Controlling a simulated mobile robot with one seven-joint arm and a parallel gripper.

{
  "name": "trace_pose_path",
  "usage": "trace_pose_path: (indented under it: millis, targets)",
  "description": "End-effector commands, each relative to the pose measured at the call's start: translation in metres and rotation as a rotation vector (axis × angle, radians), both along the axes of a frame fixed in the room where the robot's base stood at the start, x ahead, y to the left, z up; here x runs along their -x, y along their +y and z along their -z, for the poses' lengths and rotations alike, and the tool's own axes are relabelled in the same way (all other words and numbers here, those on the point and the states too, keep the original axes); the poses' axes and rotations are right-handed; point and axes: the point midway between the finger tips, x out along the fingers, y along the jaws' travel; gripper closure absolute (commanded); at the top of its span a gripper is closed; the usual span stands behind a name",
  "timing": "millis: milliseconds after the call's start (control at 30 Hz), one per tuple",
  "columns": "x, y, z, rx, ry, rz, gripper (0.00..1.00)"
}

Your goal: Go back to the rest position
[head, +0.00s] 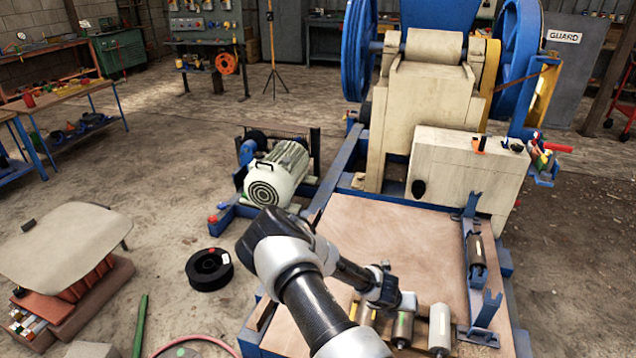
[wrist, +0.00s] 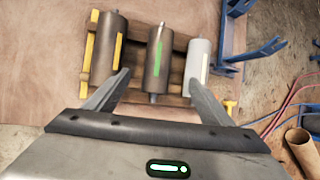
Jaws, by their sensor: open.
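My gripper (wrist: 158,92) is open and empty in the wrist view, its two fingers spread wide. Beyond the fingertips lie three rollers on a wooden rack: a dark one with a yellow stripe (wrist: 107,48), a dark one with a green stripe (wrist: 158,60) and a pale grey one (wrist: 197,66). Nothing is between the fingers. In the head view my arm reaches over the wooden deck of the crusher, and its end hides part of the rollers. The pale roller (head: 439,330) and the green-striped roller (head: 403,328) show there beside the wrist.
The jaw crusher (head: 425,110) stands behind the deck (head: 380,235). Another roller (head: 476,255) sits in blue brackets at the deck's right. A motor (head: 278,175) stands left of the deck. A black ring (head: 209,269) and a green bar (head: 140,325) lie on the floor.

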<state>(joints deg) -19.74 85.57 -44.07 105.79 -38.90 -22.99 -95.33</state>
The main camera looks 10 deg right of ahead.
Motion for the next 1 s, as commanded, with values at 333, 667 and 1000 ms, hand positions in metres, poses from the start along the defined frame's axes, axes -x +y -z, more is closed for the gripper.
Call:
trace_pose_path:
  millis: [333, 667, 1000]
  targets:
    - [-0.032, 0.027, -0.087, -0.147, -0.262, 0.438, 0.24]
    - [-0.031, 0.082, -0.229, -0.455, -0.552, 1.122, 0.24]
    - [0.024, 0.151, -0.371, -0.79, -0.672, 1.708, 0.24]
